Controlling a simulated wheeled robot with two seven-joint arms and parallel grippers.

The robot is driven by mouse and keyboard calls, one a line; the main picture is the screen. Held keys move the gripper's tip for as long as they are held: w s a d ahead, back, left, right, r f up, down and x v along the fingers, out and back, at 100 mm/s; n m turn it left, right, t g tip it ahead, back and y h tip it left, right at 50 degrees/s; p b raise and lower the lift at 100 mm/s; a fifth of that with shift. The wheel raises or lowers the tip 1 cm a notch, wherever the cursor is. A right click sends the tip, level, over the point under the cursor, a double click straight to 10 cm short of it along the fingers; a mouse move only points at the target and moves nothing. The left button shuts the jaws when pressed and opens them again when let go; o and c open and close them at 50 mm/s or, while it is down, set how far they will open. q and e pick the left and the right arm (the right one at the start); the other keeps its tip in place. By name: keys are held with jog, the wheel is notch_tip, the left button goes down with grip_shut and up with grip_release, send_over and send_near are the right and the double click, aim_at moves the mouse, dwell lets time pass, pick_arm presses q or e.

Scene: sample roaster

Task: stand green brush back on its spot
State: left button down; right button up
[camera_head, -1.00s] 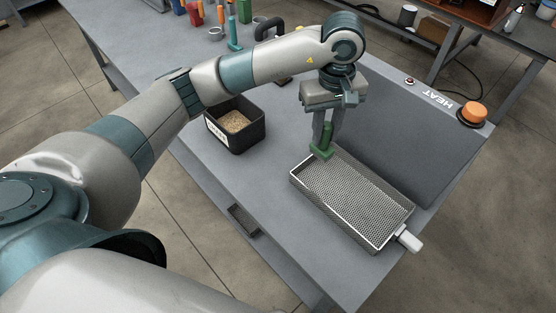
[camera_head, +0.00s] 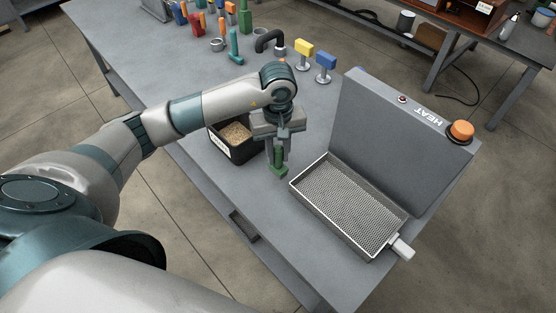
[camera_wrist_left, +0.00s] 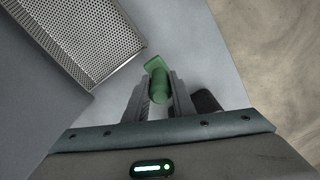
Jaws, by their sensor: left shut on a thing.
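My left gripper (camera_head: 277,155) is shut on the green brush (camera_head: 278,163) and holds it upright, bristle block down, between the black bin and the mesh tray. The left wrist view shows the brush (camera_wrist_left: 158,82) between the two fingers (camera_wrist_left: 160,100), with the mesh tray to the upper left. I cannot tell whether the brush touches the table. The mesh tray (camera_head: 296,181) with a white handle lies to the right of the brush. The brush's own spot is not clearly marked in these frames. My right gripper is not in view.
A black bin (camera_head: 243,153) of grain stands left behind the gripper. A grey heater box (camera_head: 385,140) with an orange knob (camera_head: 460,131) stands behind the tray. Yellow (camera_head: 304,48) and blue (camera_head: 326,61) stamps and several tools stand farther back.

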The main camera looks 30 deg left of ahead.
aim_at(278, 163)
pick_arm(q)
jog(key=shift+f+p, duration=0.5)
jog(key=shift+f, duration=0.05)
notch_tip(278, 163, down, 2)
jog(key=shift+p, duration=0.55)
jog(key=shift+f, duration=0.4)
jog(key=shift+f, duration=0.1)
jog(key=shift+f, duration=0.1)
jog(key=c, duration=1.5)
grip_release()
